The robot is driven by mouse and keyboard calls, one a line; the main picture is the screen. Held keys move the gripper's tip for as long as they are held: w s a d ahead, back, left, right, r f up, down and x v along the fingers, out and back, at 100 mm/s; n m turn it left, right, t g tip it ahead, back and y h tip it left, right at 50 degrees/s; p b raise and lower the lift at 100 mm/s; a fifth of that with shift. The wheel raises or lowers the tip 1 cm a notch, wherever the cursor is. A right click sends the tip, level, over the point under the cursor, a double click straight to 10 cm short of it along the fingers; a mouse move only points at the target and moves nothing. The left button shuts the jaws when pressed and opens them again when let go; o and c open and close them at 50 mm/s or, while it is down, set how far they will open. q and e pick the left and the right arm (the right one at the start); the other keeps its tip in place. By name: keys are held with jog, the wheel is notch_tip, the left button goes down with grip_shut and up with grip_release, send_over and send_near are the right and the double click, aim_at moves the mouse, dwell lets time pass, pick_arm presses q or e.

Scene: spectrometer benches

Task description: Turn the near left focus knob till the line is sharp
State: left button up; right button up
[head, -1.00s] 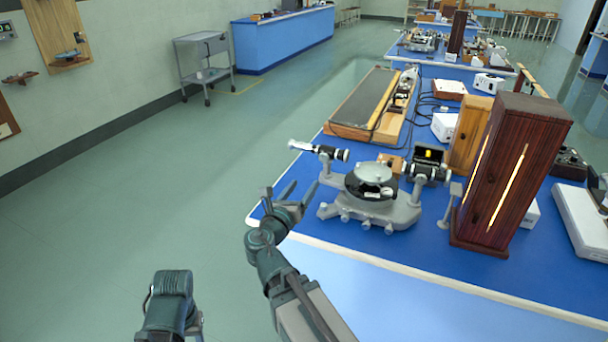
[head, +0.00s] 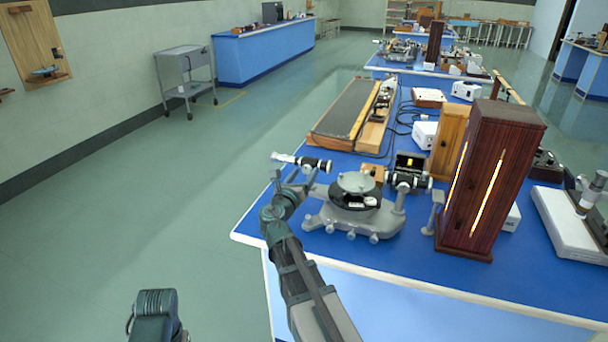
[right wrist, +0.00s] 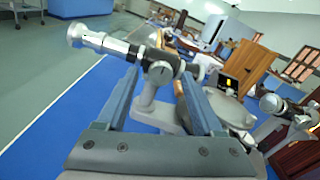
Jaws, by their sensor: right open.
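The spectrometer (head: 352,208) stands on the near blue bench, with a grey base and round table. Its telescope tube (head: 300,162), silver and black, points out to the left. My right gripper (head: 296,178) is open just below the telescope. In the wrist view its fingers (right wrist: 160,76) reach up on either side of the knob; I cannot tell whether they touch it. My left gripper is out of view; only part of that arm shows.
A dark wooden lamp housing (head: 492,180) with bright slits stands right of the spectrometer. Close to it, a small black box (head: 410,164) shows a yellow patch. A long grating board (head: 345,112) lies behind.

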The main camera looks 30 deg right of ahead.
jog(key=shift+w+d, duration=0.1)
jog(key=shift+d, duration=0.05)
grip_shut()
dwell(0.4)
